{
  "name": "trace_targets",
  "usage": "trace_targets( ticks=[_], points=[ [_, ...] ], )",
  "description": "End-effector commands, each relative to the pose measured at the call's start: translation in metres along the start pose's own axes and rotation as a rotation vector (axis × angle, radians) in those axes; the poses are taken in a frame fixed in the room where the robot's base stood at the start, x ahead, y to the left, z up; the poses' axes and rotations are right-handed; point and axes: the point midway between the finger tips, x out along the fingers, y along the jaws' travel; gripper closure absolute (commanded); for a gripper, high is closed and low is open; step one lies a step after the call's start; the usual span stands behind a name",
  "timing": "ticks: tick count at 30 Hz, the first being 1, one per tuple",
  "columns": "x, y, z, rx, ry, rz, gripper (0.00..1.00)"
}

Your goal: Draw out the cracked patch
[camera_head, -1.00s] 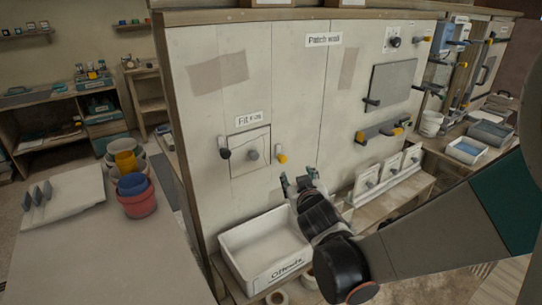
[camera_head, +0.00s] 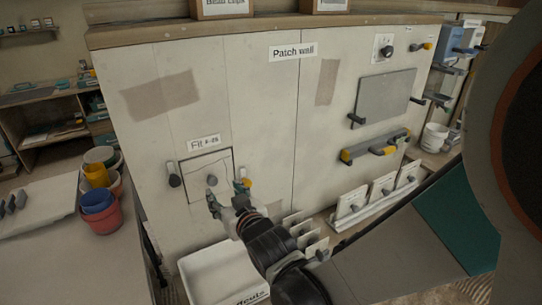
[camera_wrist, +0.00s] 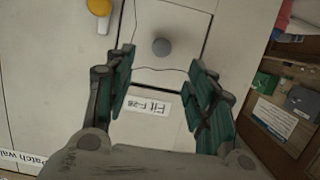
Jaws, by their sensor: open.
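The cracked patch (camera_head: 197,186) is a square pale panel set in the patch wall, with a dark outline and a crack line. A round grey knob (camera_head: 212,180) stands out from it; the knob also shows in the wrist view (camera_wrist: 161,46), ahead of and between my fingers. My gripper (camera_head: 228,196) is open and empty, in front of the patch's lower right; it also shows in the wrist view (camera_wrist: 160,80). A dark-handled catch (camera_head: 174,175) is at the patch's left and a yellow-ended one (camera_head: 247,183) at its right. A label reading Fit (camera_head: 204,143) is above it.
The white offcuts bin (camera_head: 215,275) stands below the patch, partly behind my arm. Small knobbed panels (camera_head: 350,203) stand in a rack to the right. A grey board (camera_head: 385,97) hangs upper right. Pots (camera_head: 98,208) stand on the left table.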

Motion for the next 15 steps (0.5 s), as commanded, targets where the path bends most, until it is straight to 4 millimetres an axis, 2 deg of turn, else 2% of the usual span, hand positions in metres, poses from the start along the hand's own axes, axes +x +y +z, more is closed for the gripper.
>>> trace_targets(
  ticks=[5,15],
  points=[
    [0.008,-0.003,0.000,0.000,0.001,-0.005,0.50],
    [0.053,-0.002,0.001,0.000,0.000,-0.004,0.50]
  ],
)
